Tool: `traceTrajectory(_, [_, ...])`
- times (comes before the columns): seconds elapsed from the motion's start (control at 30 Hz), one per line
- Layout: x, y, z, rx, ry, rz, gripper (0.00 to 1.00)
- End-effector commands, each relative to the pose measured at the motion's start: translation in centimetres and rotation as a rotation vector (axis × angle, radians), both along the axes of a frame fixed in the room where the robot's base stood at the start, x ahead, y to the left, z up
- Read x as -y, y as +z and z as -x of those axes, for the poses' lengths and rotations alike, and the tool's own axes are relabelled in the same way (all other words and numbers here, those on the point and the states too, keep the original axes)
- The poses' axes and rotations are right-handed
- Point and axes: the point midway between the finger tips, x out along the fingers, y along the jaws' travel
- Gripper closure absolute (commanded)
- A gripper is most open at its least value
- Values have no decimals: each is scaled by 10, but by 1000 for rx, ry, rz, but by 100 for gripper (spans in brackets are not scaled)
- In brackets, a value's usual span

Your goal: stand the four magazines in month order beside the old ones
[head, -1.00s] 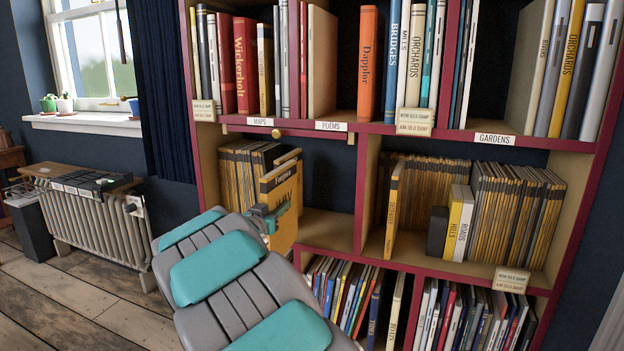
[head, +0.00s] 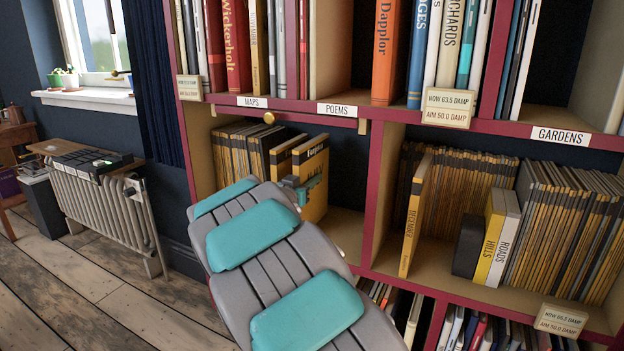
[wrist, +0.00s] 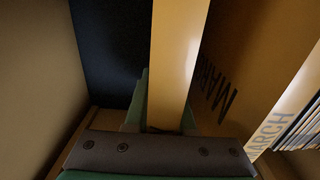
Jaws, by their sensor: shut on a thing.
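My gripper (head: 300,190) is shut on a yellow magazine (head: 317,165), inside the left middle compartment. The held magazine is upright, its edge between the jaws in the wrist view (wrist: 178,60); its month is not legible now. Just left of it in the head view stands another yellow magazine (head: 283,158). The wrist view shows one marked MARCH (wrist: 285,115) beside the held one, with a gap between. The old magazines (head: 238,150) stand in a packed row at the left.
Empty shelf floor (head: 345,228) lies right of the held magazine, up to the red divider (head: 375,195). A brass knob (head: 269,118) sits above the compartment. The right compartment holds a dark block (head: 468,245), HILLS (head: 489,235), ROADS (head: 506,250) and packed magazines (head: 565,220).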

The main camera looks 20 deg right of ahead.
Motion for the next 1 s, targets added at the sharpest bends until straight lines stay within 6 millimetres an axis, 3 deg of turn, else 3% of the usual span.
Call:
traceTrajectory(0.97, [0,-7,0,2,0,1,100])
traceTrajectory(1.0, [0,-7,0,2,0,1,75])
